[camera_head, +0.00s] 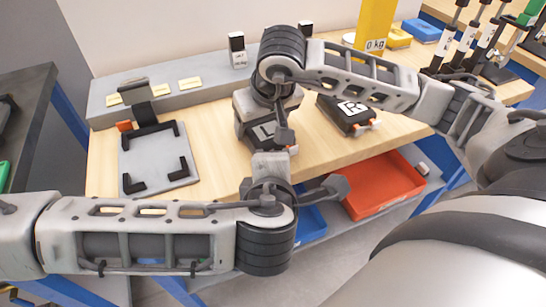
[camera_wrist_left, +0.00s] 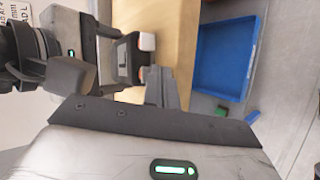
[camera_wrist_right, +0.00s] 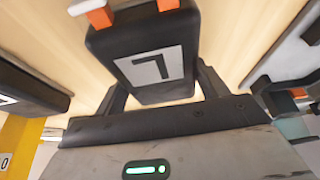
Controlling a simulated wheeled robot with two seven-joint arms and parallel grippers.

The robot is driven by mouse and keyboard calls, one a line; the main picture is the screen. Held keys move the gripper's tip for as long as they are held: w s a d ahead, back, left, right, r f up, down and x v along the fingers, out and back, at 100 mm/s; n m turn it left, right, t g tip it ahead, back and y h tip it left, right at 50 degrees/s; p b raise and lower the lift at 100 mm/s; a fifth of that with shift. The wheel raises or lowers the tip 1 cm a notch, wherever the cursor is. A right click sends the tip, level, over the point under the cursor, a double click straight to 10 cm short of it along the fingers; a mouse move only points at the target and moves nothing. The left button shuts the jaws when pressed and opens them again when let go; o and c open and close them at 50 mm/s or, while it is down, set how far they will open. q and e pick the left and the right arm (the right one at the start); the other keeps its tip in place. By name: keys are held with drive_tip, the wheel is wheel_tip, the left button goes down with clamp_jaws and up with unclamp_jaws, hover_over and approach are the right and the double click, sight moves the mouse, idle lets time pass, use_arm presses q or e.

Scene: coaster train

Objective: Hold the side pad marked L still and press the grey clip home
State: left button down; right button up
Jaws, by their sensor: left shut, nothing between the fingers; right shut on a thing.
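The side pad marked L (camera_head: 262,133) is a dark block with a white label on the wooden bench; it also shows in the right wrist view (camera_wrist_right: 145,45) and the left wrist view (camera_wrist_left: 128,62). My right gripper (camera_head: 281,122) is shut on the pad from above. One pale grey clip with orange below it (camera_wrist_right: 88,8) sticks out of the pad's edge. A second orange part (camera_wrist_right: 168,4) shows beside it, its end cut off. My left gripper (camera_wrist_left: 158,78) is shut and empty, its fingertips close to this second clip. Contact cannot be told.
A second pad with a white-marked label (camera_head: 350,110) lies to the right. A grey plate with black corner brackets (camera_head: 160,160) lies on the left. A red bin (camera_head: 380,187) and a blue bin (camera_wrist_left: 228,55) sit below the bench's front edge. A grey ledge (camera_head: 190,92) runs behind.

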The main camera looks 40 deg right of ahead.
use_arm(q)
drive_tip(key=shift+w, duration=0.7)
idle(0.6)
drive_tip(key=shift+w+r, duration=0.1)
drive_tip(key=shift+w, duration=0.6)
use_arm(e)
drive_tip(key=shift+s+a+f, duration=0.2)
use_arm(q)
drive_tip(key=shift+s, duration=0.15)
drive_tip(key=shift+s+a, duration=0.2)
drive_tip(key=shift+s, duration=1)
use_arm(e)
drive_tip(key=shift+d+r, duration=0.1)
drive_tip(key=shift+w+d, duration=0.1)
use_arm(q)
drive_tip(key=shift+s+a, duration=0.2)
drive_tip(key=shift+s, duration=1.1)
drive_tip(key=shift+s+a, duration=0.15)
drive_tip(key=shift+s, duration=1.1)
